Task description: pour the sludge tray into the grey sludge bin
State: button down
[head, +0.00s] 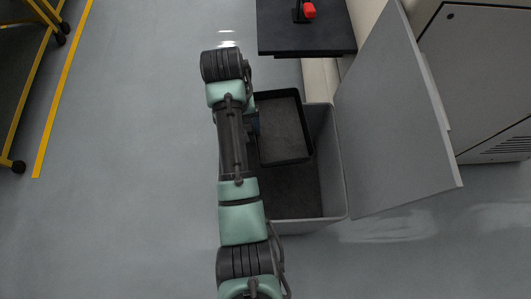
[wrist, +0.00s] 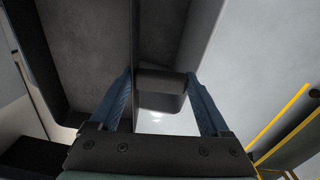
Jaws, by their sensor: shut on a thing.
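The sludge tray (head: 308,140) is black and rectangular with a raised rim, and lies over the far part of the grey sludge bin (head: 346,190) in the head view. Its inside looks grey and grainy; I cannot tell whether this is sludge or the tray floor. My gripper (wrist: 160,82) is shut on a dark block-like part at the tray's edge, between its blue fingers in the wrist view. In the head view my arm mostly hides the gripper at the tray's left side. The bin's inside shows dark below the tray.
A grey cabinet (head: 480,70) stands at the right. The floor at left is clear up to a yellow line (head: 62,90).

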jog(key=w+a+m, duration=0.1)
jog(key=w+a, duration=0.8)
jog(key=w, duration=0.1)
jog(key=shift+w+a+b, duration=0.25)
jog(key=shift+a+b, duration=0.05)
jog(key=shift+a, duration=0.05)
jog(key=shift+s+d+r+t+p, duration=0.35)
jog(key=shift+s+r+t+p, duration=0.2)
jog(key=shift+p, duration=3.25)
jog(key=shift+s+d+r+t+y+p, duration=0.25)
jog(key=shift+s+t+p, duration=0.15)
jog(key=shift+p, duration=0.9)
jog(key=shift+s+d+r+t+y+p, duration=0.15)
jog(key=shift+s+t+y+p, duration=0.15)
jog(key=shift+p, duration=0.95)
jog(key=shift+s+d+r+t+p, duration=0.15)
jog(key=shift+s+r+t+p, duration=0.1)
jog(key=shift+p, duration=0.7)
jog(key=s+d+r+t+y, duration=0.4)
jog(key=s+t, duration=0.3)
jog(key=s, duration=0.2)
jog(key=shift+d+r+m+p, duration=0.35)
jog(key=shift+d+r, duration=0.3)
jog(key=shift+r, duration=0.25)
